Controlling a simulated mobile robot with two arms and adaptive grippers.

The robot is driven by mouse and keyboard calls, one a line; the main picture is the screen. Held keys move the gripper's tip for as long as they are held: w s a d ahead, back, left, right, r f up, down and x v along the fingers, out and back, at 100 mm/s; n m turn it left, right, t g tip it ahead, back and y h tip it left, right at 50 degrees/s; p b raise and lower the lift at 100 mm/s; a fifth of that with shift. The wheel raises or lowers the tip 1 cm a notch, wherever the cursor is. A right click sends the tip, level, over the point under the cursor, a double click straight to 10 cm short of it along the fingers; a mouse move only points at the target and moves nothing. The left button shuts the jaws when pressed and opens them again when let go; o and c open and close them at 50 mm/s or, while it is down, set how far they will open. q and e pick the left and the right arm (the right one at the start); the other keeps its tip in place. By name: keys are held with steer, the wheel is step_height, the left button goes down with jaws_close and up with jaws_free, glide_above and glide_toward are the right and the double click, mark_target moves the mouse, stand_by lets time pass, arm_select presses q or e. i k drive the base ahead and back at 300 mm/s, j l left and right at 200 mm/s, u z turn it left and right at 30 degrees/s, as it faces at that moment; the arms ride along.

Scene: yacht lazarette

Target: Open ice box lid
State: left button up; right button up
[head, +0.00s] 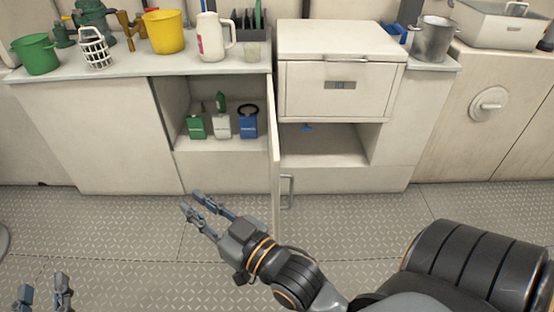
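The ice box (335,101) is a cream-white box set in the counter, right of centre. Its lid (338,40) lies flat and closed on top. A thin handle strip (347,59) runs along the lid's front edge, and a dark latch plate (342,85) is on the front face. My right gripper (198,206) reaches in from the lower right, over the floor, left of and well short of the ice box. Its fingers are apart and empty. My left gripper (44,288) is at the bottom left corner, fingers apart, partly cut off by the frame edge.
A cabinet door (274,150) stands open edge-on, jutting out beside the ice box, with a handle (287,191). Bottles (221,125) stand in the open cabinet. A yellow bucket (163,32) and white jug (212,40) stand on the left counter, a metal pot (433,38) on the right.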

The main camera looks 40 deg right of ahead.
mark_target(327, 40)
steer(key=i+l+z, duration=0.1)
steer(key=l+z, duration=0.15)
steer(key=l, duration=0.15)
steer(key=i+l+z, duration=0.15)
steer(key=l+z, duration=0.15)
steer(key=i+l+z, duration=0.25)
steer(key=k+l, duration=0.1)
steer(key=l, duration=0.05)
